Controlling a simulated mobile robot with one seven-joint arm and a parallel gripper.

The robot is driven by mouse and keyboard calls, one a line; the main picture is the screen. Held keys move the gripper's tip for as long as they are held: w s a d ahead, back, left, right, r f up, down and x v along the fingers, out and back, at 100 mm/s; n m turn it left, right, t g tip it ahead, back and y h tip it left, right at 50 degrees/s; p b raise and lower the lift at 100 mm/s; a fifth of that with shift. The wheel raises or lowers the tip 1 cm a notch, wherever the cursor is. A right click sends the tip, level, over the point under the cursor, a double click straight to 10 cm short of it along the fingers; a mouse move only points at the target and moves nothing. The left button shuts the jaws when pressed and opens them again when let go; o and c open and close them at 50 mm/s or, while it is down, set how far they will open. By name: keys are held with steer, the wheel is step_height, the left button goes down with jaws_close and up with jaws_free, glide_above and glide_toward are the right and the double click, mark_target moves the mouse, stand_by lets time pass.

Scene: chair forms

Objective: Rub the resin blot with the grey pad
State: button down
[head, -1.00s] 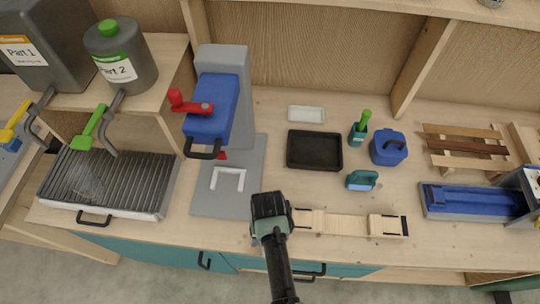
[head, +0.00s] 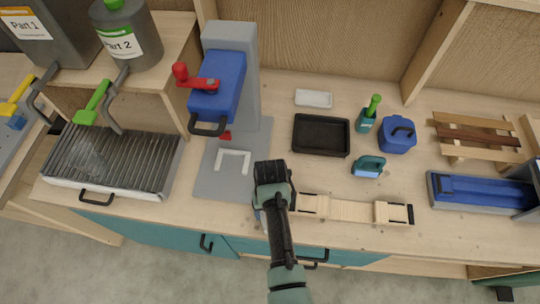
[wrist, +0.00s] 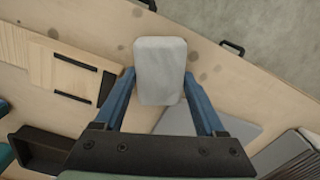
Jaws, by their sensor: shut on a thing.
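The grey pad (wrist: 160,70) is a pale, rounded block held between the two blue fingers of my gripper (wrist: 158,82) in the wrist view. In the head view my gripper (head: 272,174) is over the front part of the workbench, just left of a light wooden strip, and mostly hides the pad. Several brownish spots show on the bench top beside the pad in the wrist view, one of them a dark spot (wrist: 204,77) just right of it. I cannot tell which spot is the resin blot, or whether the pad touches the bench.
The wooden strip (head: 345,207) lies right of my gripper. A grey press (head: 232,175) with a blue head stands to the left. A ribbed grill (head: 110,160) is far left.

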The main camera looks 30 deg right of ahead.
steer(key=shift+t, duration=0.3)
steer(key=w+d, duration=0.1)
steer(key=w+d+b, duration=0.1)
steer(key=w+r+b, duration=0.1)
steer(key=w, duration=0.1)
steer(key=shift+d, duration=0.4)
steer(key=shift+w+d+r, duration=0.1)
steer(key=shift+w+r, duration=0.1)
steer(key=shift+s+a+r+p, duration=0.2)
steer(key=shift+s+a+p, duration=0.25)
steer(key=shift+s+p, duration=0.55)
steer(key=shift+s+a+p, duration=0.1)
steer(key=shift+a+p, duration=0.1)
steer(key=shift+p, duration=0.35)
steer(key=shift+s+a+f+p, duration=0.25)
steer(key=shift+a+f+p, duration=0.05)
steer(key=shift+p, duration=0.25)
steer(key=shift+s+a+r+p, duration=0.25)
steer(key=shift+s+a+p, duration=0.4)
steer(key=shift+s+p, duration=0.1)
steer(key=shift+s+a+f+p, duration=0.15)
steer(key=shift+s+a+p, duration=0.3)
steer(key=shift+s, duration=0.15)
steer(key=shift+s+a+f+p, duration=0.1)
steer(key=shift+s+a+p, duration=0.2)
steer(key=shift+s+p, duration=0.2)
steer(key=shift+s+a+f, duration=0.1)
steer(key=shift+s, duration=0.1)
